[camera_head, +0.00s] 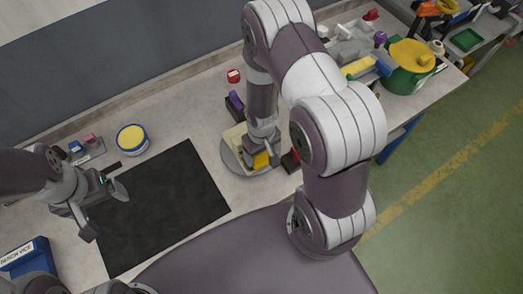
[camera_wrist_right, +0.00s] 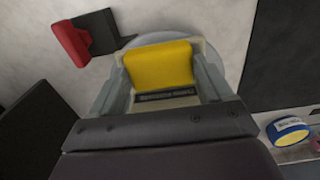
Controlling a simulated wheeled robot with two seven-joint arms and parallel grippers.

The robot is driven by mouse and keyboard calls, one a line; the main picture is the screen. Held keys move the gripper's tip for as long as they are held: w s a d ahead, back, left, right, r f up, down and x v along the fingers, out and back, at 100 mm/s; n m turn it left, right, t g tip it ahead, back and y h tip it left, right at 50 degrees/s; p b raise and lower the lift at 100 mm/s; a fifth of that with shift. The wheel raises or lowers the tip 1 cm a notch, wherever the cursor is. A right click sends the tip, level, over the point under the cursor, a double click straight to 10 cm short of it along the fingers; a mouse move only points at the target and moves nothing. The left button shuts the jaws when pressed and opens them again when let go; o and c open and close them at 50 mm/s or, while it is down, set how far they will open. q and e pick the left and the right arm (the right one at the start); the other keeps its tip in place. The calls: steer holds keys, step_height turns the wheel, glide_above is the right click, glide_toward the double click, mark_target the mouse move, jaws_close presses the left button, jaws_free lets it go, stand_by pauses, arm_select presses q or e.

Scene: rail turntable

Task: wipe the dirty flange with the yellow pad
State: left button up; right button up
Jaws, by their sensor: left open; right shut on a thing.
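The yellow pad (camera_head: 261,160) is in my right gripper (camera_head: 263,147), low over the round grey turntable (camera_head: 229,156). In the right wrist view the pad (camera_wrist_right: 160,65) sits between the two fingers. A cream part (camera_head: 235,136) lies on the turntable beside and partly under the gripper; its dark label strip (camera_wrist_right: 168,97) shows below the pad. I cannot tell whether the pad touches this part, and no dirt can be made out. My left gripper (camera_head: 104,207) is open and empty over the left edge of the black mat.
The black mat (camera_head: 165,210) lies left of the turntable. A yellow-topped tin (camera_head: 132,139) stands behind it. A purple-handled item (camera_head: 236,101) and a red-and-black item (camera_head: 291,160) stand close to the turntable. A green pot (camera_head: 410,72) and tray (camera_head: 355,45) are at the right.

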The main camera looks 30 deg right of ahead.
steer(key=shift+f+b, duration=0.3)
steer(key=shift+f, duration=0.15)
steer(key=shift+d, duration=0.1)
steer(key=shift+d+r, duration=0.1)
steer(key=shift+d, duration=0.05)
steer(key=shift+d+r+p, duration=0.1)
steer(key=shift+d+p, duration=0.35)
steer(key=shift+d, duration=0.4)
